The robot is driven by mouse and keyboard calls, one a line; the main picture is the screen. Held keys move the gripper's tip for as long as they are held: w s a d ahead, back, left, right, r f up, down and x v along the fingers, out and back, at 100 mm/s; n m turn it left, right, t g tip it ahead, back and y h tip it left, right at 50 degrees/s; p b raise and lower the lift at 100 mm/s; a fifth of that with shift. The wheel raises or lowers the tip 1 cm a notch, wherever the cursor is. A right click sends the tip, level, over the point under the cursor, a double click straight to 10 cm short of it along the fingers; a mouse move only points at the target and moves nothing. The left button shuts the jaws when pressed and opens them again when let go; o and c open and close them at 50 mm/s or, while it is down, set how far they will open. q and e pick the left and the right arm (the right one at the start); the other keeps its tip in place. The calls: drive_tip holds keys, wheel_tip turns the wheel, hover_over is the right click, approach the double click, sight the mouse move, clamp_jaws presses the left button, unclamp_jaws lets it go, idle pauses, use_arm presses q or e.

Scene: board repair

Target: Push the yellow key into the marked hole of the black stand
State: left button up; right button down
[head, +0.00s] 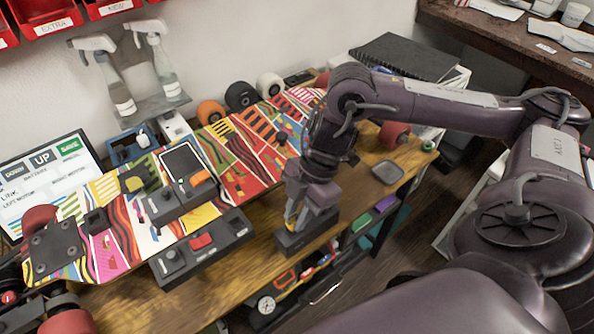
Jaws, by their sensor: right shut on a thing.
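My right gripper (300,217) points down near the front edge of the wooden workbench, right of the skateboard. It is shut on the yellow key (291,211), of which only a small part shows beside the fingers. The black stand (291,243) is a low dark block directly under the gripper. The fingers and key are at its top; I cannot tell how far the key is in the hole. The marked hole is hidden by the gripper. My left gripper is not in view.
A colourful skateboard deck (236,185) lies along the bench, with a control box (203,246) in front of it. A grey dish (387,172) lies to the right. Spray bottles (160,65) and several wheels stand behind.

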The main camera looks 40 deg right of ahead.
drive_tip(key=shift+f, duration=0.35)
idle(0.6)
drive_tip(key=shift+f, duration=0.15)
idle(0.5)
drive_tip(key=shift+f, duration=0.5)
idle(0.7)
drive_tip(key=c, duration=0.9)
unclamp_jaws()
drive_tip(key=shift+r, duration=0.2)
drive_tip(key=shift+r+p, duration=1.3)
drive_tip(key=shift+p, duration=0.15)
drive_tip(key=shift+r, duration=0.2)
